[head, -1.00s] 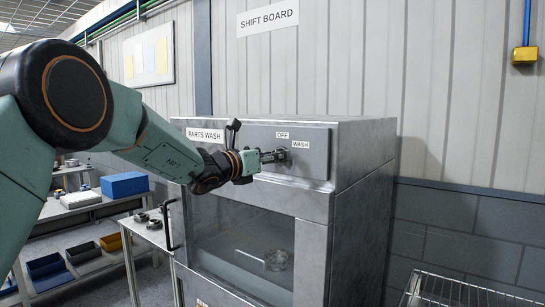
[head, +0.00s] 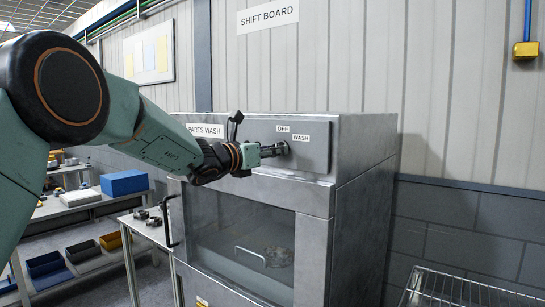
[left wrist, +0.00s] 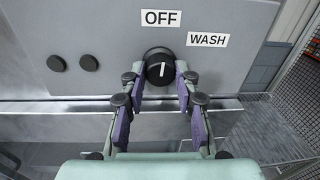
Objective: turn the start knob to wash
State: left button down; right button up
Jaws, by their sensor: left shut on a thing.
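The start knob (left wrist: 160,68) is black and round with a white pointer line, on the grey panel of the parts washer (head: 315,205). The line stands nearly upright, toward the OFF label (left wrist: 161,18). The WASH label (left wrist: 207,40) is up and to the right of the knob. My left gripper (left wrist: 160,78) is shut on the knob, one finger on each side. In the head view the left gripper (head: 279,150) reaches the panel from the left, and its fingers mostly hide the knob. My right gripper is not in view.
Two black buttons (left wrist: 73,63) sit left of the knob. The washer's glass door (head: 230,235) below is shut, with a handle (head: 168,222) at its left. A wire rack (head: 465,290) stands at the lower right. Shelves with bins (head: 47,268) are at the left.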

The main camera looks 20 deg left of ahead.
pick_arm(q)
jog(key=shift+r+m+y+b, duration=0.15)
jog(key=shift+m+y+b, duration=0.05)
jog(key=shift+m+b, duration=2.6)
jog(key=shift+r+m+y+b, duration=0.15)
jog(key=shift+m+y+b, duration=0.05)
jog(key=shift+m+b, duration=2.6)
jog(key=shift+b, duration=0.35)
jog(key=c, duration=1)
grip_release()
jog(key=shift+f, duration=0.1)
